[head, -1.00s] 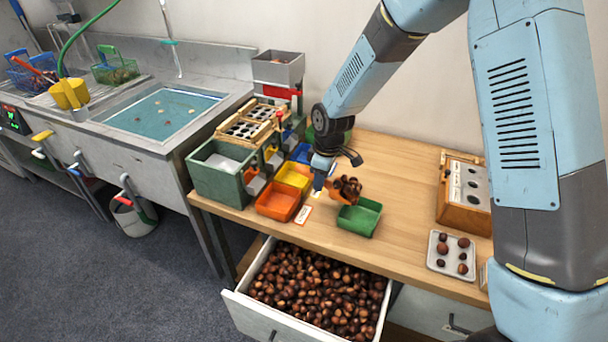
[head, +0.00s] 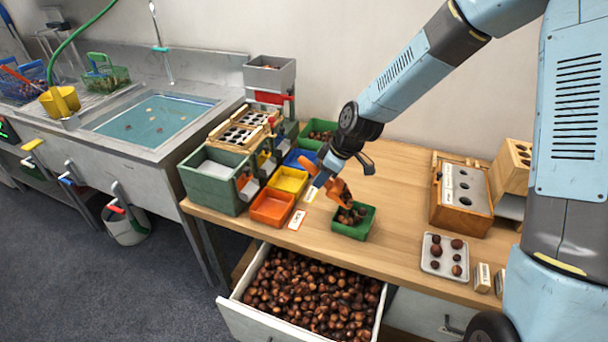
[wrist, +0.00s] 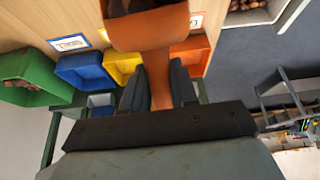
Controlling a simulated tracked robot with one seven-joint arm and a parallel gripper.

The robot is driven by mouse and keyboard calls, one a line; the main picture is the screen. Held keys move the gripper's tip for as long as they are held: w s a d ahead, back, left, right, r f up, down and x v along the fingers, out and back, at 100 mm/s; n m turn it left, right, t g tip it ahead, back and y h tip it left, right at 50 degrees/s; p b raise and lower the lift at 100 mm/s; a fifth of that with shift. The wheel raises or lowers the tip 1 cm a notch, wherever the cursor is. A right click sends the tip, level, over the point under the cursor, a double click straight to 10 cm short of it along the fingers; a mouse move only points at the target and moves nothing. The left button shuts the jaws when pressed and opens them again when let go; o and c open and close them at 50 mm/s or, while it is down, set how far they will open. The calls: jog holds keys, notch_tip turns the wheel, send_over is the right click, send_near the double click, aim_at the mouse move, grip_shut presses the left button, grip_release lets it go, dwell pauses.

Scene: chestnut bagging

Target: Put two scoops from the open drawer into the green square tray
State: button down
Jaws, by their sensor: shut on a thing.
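My gripper (wrist: 160,88) is shut on the handle of an orange scoop (wrist: 150,30). In the head view the scoop (head: 338,190) is tipped down over the green square tray (head: 340,231) on the table. Chestnuts (head: 351,215) lie in the tray, right below the scoop's mouth. Some dark chestnuts also show at the scoop's mouth in the wrist view, cut off by the top edge. The open drawer (head: 235,312) below the table is full of chestnuts (head: 305,295).
Orange (head: 272,208), yellow (head: 289,180) and blue (head: 299,158) bins stand left of the tray beside a green sorting machine (head: 212,182). A white tray with several chestnuts (head: 444,256) and a wooden box (head: 460,197) stand to the right. Bare tabletop lies behind the green tray.

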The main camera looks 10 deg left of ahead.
jog(key=shift+s+d+r+y, duration=0.1)
jog(key=shift+d+r+y, duration=1.15)
jog(key=shift+d+y, duration=0.6)
jog(key=shift+y, duration=0.15)
jog(key=shift+s+d+r+t+y, duration=0.15)
jog(key=shift+d+r+t+y, duration=0.15)
jog(key=shift+d+r+y, duration=0.35)
jog(key=shift+d+f+y, duration=0.1)
jog(key=shift+d+y, duration=0.05)
jog(key=shift+y, duration=0.1)
